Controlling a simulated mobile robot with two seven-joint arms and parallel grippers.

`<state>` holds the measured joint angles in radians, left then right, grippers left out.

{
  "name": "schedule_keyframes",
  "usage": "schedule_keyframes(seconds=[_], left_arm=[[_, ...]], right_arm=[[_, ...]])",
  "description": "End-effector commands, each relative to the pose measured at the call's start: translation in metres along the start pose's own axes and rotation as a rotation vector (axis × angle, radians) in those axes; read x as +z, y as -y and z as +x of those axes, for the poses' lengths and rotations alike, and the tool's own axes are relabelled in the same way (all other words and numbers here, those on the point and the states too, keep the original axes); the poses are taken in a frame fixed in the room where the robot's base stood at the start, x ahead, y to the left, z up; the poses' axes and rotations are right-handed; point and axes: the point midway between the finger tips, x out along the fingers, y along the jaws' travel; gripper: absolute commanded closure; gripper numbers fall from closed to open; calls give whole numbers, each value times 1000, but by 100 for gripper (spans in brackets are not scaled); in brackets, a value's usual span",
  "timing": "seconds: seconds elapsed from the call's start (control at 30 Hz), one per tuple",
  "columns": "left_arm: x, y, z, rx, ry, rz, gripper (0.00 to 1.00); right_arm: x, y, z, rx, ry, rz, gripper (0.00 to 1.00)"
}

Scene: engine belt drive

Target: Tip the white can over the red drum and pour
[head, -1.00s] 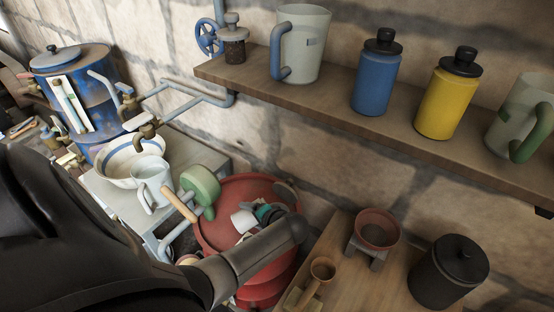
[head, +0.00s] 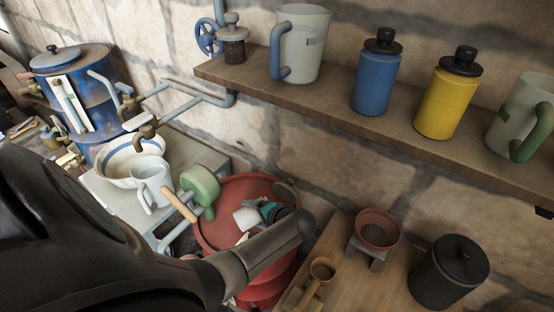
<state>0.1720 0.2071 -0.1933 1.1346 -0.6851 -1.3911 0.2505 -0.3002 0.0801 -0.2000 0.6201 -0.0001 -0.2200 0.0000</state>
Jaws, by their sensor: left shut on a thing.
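The red drum (head: 213,228) stands low in the middle of the view, partly covered by my left arm. My left gripper (head: 268,212) is over the drum, mostly hidden behind its own arm link, and is shut on the white can. The white can (head: 245,218) lies tilted far over on its side, its white end toward the left, above the drum top. Teal and dark parts show at the gripper end. I cannot see any contents coming out of the can. My right gripper is not in view.
A wooden table (head: 338,262) with a black pot (head: 448,272) is at right. A shelf (head: 336,97) runs above.

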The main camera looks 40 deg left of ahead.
Motion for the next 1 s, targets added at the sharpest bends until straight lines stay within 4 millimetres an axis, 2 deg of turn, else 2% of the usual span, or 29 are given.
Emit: schedule_keyframes(seconds=[1.0], left_arm=[[-7, 2, -4, -28, 50, 64, 100]], right_arm=[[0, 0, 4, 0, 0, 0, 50]])
